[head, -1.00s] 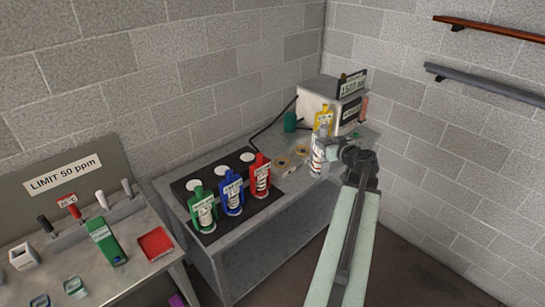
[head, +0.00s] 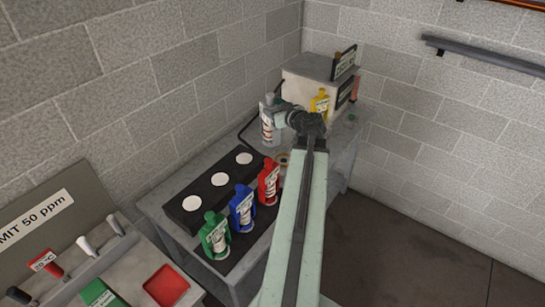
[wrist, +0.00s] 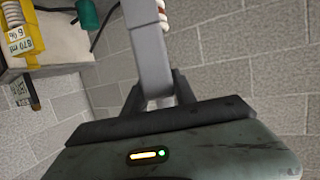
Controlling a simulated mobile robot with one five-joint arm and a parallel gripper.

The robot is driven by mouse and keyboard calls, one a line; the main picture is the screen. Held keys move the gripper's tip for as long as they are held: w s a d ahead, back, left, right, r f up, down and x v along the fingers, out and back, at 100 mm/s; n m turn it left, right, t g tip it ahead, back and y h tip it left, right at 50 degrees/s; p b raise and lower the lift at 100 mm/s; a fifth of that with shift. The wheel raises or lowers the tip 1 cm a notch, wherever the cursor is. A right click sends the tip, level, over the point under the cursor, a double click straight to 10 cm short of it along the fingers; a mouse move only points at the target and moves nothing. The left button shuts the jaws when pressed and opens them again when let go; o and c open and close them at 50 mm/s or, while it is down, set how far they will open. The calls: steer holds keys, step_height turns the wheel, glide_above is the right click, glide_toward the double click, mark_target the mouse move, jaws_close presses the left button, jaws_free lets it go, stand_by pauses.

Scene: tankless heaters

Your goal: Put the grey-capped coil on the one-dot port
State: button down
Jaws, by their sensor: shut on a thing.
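The grey-capped coil (head: 267,124) is a pale bottle-like piece with a grey top, held upright above the bench in the head view. My gripper (head: 282,117) is shut on it. In the wrist view my gripper (wrist: 158,92) grips a grey part (wrist: 148,45) of it. A gold-ringed port (head: 284,158) shows on the bench below and right of the coil, partly hidden by my arm. I cannot read any dots, so which port has one dot is unclear.
Green (head: 215,235), blue (head: 242,208) and red (head: 268,182) coils stand in a row before a black block with white discs (head: 220,179). A yellow coil (head: 320,104) stands by the heater box (head: 308,82). A side table with a red tray (head: 165,285) is at lower left.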

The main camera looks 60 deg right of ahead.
steer(key=shift+s+d+r, duration=0.1)
steer(key=shift+s+d, duration=0.05)
steer(key=shift+d, duration=0.05)
steer(key=d+f+b, duration=0.6)
steer(key=d+f, duration=0.1)
steer(key=d, duration=0.2)
step_height(320, 180, down, 10)
steer(key=b, duration=1)
steer(key=shift+s+d, duration=0.2)
steer(key=shift+d, duration=0.05)
steer(key=c, duration=1)
jaws_free()
steer(key=shift+f+b, duration=0.25)
steer(key=shift+b, duration=0.1)
steer(key=p+v, duration=0.1)
steer(key=v, duration=0.3)
steer(key=p+v, duration=0.1)
steer(key=v, duration=0.3)
steer(key=p+v, duration=0.2)
steer(key=v, duration=0.2)
steer(key=shift+r, duration=0.35)
